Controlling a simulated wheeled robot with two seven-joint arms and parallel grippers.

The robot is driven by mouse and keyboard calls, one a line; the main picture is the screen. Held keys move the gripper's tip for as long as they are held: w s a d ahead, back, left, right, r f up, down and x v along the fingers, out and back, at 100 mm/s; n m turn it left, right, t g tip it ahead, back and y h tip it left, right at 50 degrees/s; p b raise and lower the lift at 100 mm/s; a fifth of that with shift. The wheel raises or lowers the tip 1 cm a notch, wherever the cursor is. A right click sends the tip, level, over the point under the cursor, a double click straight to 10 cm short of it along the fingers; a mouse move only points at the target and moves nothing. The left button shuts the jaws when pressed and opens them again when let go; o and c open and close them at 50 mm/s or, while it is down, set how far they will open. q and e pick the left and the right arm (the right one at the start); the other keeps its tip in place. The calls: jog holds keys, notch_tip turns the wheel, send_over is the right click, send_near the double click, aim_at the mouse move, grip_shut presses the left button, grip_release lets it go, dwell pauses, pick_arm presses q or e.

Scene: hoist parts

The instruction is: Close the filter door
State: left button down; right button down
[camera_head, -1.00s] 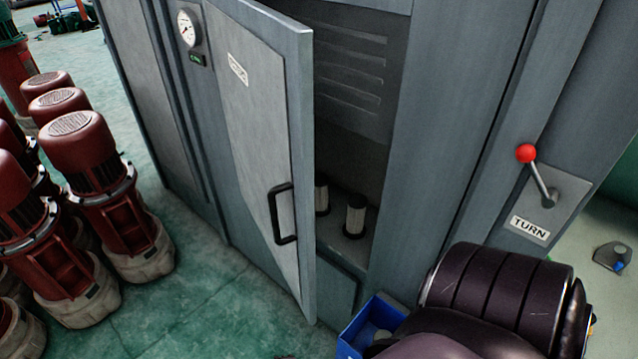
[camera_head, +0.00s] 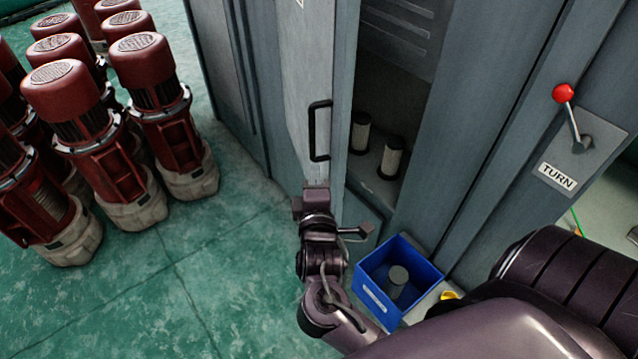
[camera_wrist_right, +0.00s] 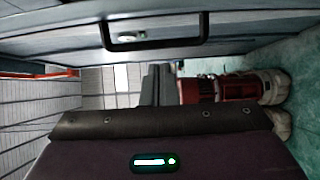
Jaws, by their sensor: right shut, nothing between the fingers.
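The grey filter door (camera_head: 341,95) stands ajar on the cabinet, with an opening to its right. Its black handle (camera_head: 313,131) is upright on the door's outer face; it also shows along the top of the right wrist view (camera_wrist_right: 155,43). Through the opening I see two pale filter cartridges with dark tops, one (camera_head: 360,134) behind the other (camera_head: 391,158). My right gripper (camera_head: 316,187) is shut and empty, close to the door's lower part and just below the handle. Whether it touches the door I cannot tell. My left gripper is out of view.
A blue bin (camera_head: 371,291) with a grey cylinder in it stands on the floor right of my gripper. A red-knobbed lever (camera_head: 571,115) is on the cabinet at right. Several red motors (camera_head: 150,90) stand at left. Green floor (camera_head: 235,265) between is clear.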

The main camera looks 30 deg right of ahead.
aim_at(333, 157)
jog(key=w+d+p, duration=0.2)
jog(key=d, duration=0.4)
jog(key=shift+w+p, duration=0.35)
jog(key=shift+w, duration=0.05)
jog(key=shift+w+d, duration=0.1)
